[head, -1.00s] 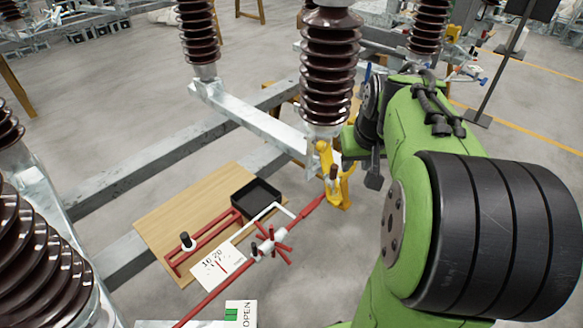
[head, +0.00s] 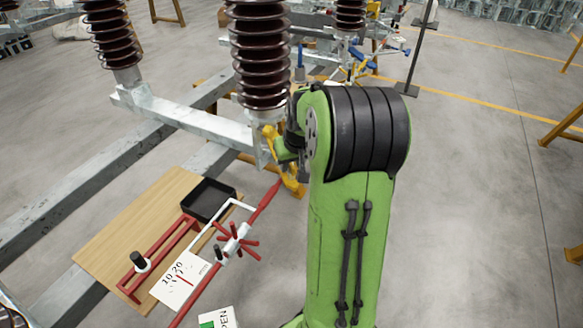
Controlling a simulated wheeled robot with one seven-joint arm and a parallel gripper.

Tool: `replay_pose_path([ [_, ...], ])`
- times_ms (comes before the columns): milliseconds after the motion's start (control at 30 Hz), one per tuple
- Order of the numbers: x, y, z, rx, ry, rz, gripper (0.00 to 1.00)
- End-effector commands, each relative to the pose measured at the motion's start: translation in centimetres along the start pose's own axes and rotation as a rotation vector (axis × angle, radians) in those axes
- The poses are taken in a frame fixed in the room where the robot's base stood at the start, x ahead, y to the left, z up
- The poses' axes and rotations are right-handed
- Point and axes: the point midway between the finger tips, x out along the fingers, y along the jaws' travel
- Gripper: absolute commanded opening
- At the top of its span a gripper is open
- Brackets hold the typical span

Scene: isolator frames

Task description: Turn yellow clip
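The yellow clip (head: 271,138) is at the lower end of the brown ribbed insulator, by the end of the grey metal beam. More yellow metal shows below it, down to a foot (head: 293,187). My green arm stands just to the right and covers part of the yellow piece. My gripper is hidden behind the arm, so I cannot tell whether it touches the clip.
A wooden board (head: 110,238) at lower left bears a black tray (head: 228,197), a red frame (head: 150,262) and a white card (head: 184,281). A red rod with a spoked hub (head: 233,240) runs beside it. The brown insulator (head: 260,55) rises above.

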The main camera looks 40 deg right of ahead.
Motion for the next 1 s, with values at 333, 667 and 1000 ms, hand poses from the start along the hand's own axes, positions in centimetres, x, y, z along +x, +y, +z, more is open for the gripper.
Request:
replay_pose_path([
  [333, 0.61, -0.02, -0.06, -0.001, 0.001, 0.0, 0.31],
  [667, 0.61, -0.02, -0.02, 0.0, 0.0, 0.0, 0.0],
  [1000, 0.64, -0.12, 0.05, 0.037, -0.003, 0.016, 0.0],
])
